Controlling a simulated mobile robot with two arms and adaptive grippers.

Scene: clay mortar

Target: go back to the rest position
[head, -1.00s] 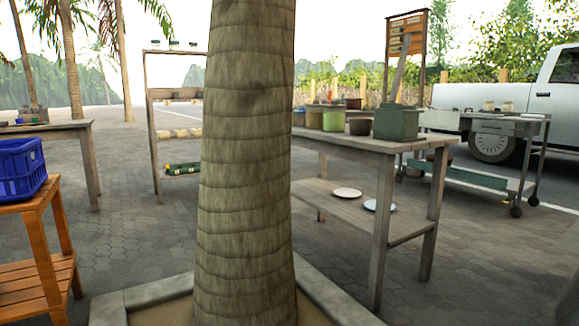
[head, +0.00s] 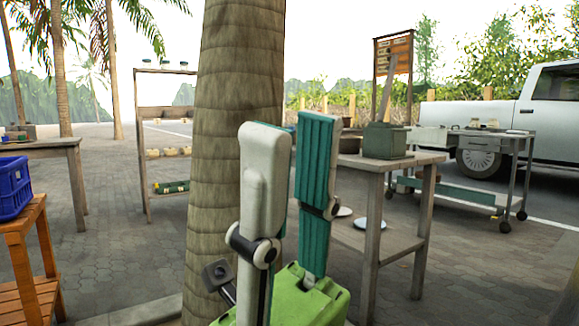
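My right gripper (head: 292,122) stands upright in the lower middle of the head view, fingertips up. Its two white fingers with teal ribbed pads are apart, and the ribbed face of the farther finger shows. Nothing is between them, so it is open and empty. Its green body shows at the bottom edge. It is in front of the palm trunk (head: 240,60) and hides part of the wooden table (head: 385,165) behind. My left gripper is not in view.
A blue crate (head: 14,188) sits on an orange wooden stand (head: 30,225) at the left. A shelf rack (head: 142,150) stands behind. A grey-green box (head: 384,141) is on the wooden table. A metal cart (head: 515,150) and a white pickup (head: 552,110) are at the right. Paving between is clear.

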